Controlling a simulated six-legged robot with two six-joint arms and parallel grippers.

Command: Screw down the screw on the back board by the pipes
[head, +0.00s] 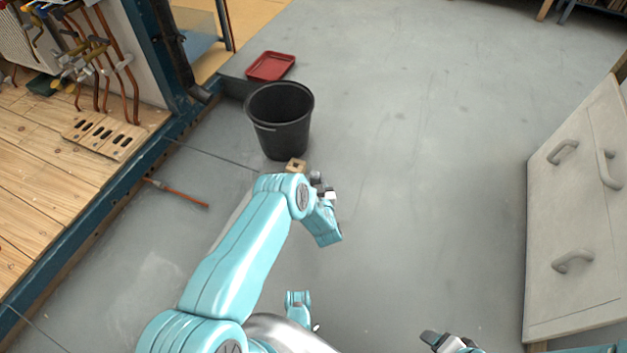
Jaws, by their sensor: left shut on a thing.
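The copper pipes (100,60) run down the back board (143,60) at the upper left, above the wooden bench. I cannot make out the screw on the board at this size. My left gripper (324,188) is over the floor in the middle, well right of the pipes and just in front of the black bucket. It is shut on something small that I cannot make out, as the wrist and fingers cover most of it. My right gripper (440,342) is only partly in view at the bottom edge, and its jaw opening does not show.
A red tray (270,66) lies behind. An orange-red rod (180,194) lies beside the wooden bench (40,150). Grey drawers (570,220) stand right. The middle floor is clear.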

